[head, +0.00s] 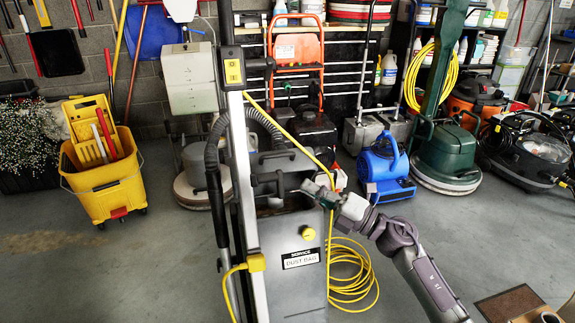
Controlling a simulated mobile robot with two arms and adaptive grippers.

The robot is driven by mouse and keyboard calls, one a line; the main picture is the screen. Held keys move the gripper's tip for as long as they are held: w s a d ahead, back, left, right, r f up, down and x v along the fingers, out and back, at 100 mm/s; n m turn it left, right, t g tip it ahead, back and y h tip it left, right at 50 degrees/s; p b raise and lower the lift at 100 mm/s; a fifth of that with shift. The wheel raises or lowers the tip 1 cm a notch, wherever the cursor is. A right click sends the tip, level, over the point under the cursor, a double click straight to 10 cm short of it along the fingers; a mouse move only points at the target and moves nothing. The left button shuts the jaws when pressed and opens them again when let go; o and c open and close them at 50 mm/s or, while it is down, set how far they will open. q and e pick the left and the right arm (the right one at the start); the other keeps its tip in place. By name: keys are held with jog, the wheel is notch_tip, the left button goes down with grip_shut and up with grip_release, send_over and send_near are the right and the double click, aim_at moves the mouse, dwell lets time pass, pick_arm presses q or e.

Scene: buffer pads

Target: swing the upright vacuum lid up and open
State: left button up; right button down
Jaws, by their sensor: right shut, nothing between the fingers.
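The upright vacuum (305,275) stands in the middle of the head view, a grey body with a "SERVICE DUST BAG" label and a yellow knob on its front. Its dark grey lid (287,163) appears tilted up at the back of the body's top, with a dark opening in front of it. The exact lid angle is hard to tell. My right gripper (310,187) is shut and empty at the right side of the opening, in front of the lid's lower right part. Whether it touches the vacuum cannot be told. My left gripper is not in view.
A tall handle post (241,150) and a black hose rise along the vacuum's left side. A yellow cord (352,285) lies coiled on the floor at its right. A yellow mop bucket (105,180) stands left, a blue blower (384,170) behind right. Open floor lies at front left.

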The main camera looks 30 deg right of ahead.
aim_at(276, 157)
jog(key=w, duration=0.2)
jog(key=w+a+r, duration=0.1)
jog(key=w, duration=0.1)
jog(key=w+a+r, duration=0.1)
jog(key=w, duration=0.1)
jog(key=shift+w+r, duration=0.15)
jog(key=shift+w, duration=0.15)
jog(key=shift+w+d+r, duration=0.15)
jog(key=shift+w, duration=0.25)
jog(key=shift+r, duration=0.15)
